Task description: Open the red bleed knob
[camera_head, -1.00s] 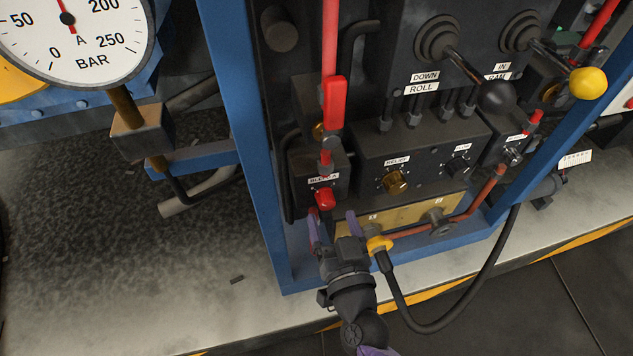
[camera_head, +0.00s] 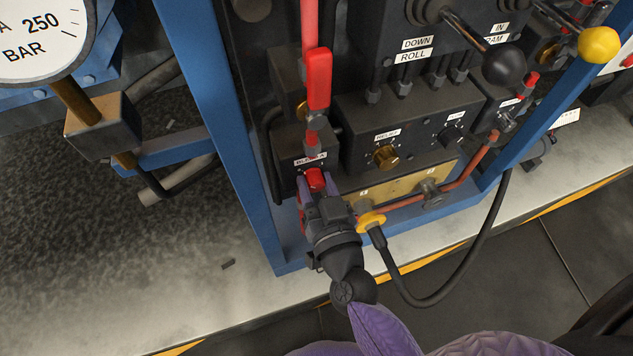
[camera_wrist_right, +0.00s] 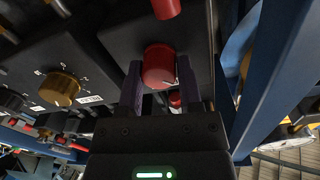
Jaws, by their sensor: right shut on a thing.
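The red bleed knob (camera_head: 315,179) sits on a dark block under a "BLEED A" label, low on the left of the panel in the head view. My right gripper (camera_head: 317,187) reaches up from below, its purple fingers on both sides of the knob and shut on it. In the right wrist view the red knob (camera_wrist_right: 159,67) shows between the tips of the two fingers (camera_wrist_right: 160,82). A second, smaller red part (camera_wrist_right: 175,98) lies behind it between the fingers. My left gripper is not in view.
A red lever (camera_head: 318,80) stands above the knob. A brass relief knob (camera_head: 386,156) is to the right. A yellow collar (camera_head: 371,219) with a black hose is close beside my right gripper. A blue frame post (camera_head: 215,120) stands to the left.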

